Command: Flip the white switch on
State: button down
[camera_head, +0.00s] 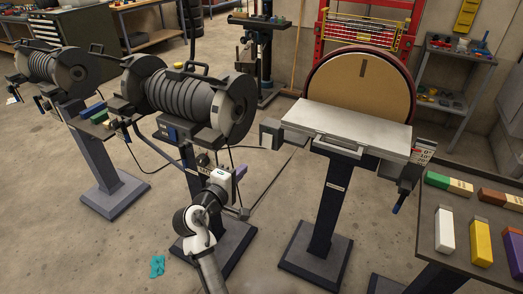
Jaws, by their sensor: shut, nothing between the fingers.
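My gripper (216,179) is at the end of my white arm, low and left of centre, in front of the grinder's pedestal. Its fingers are shut and small in view, mostly hidden by the hand, and I see nothing held. I cannot make out a switch lever for certain. A grey box with a pale plate (266,140) sits at the left end of the disc sander's table, up and right of my gripper. A white panel with red marks (423,151) is at the sander's right side. Whether any switch is on or off is too small to tell.
The disc sander (362,83) stands right of centre on a dark pedestal. The double-wheel grinder (188,92) stands just beyond my gripper, with another (57,68) to its left. A bench with coloured blocks (427,214) is at right. The floor at lower left is mostly clear.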

aim_at(266, 146)
jog(key=p+x, duration=0.3)
jog(key=x, duration=0.9)
jog(key=shift+w+d, duration=0.2)
jog(key=shift+w, duration=0.2)
jog(key=shift+f, duration=0.2)
jog(key=shift+w+r+b, duration=0.1)
jog(key=shift+w+b, duration=0.1)
jog(key=shift+b, duration=0.45)
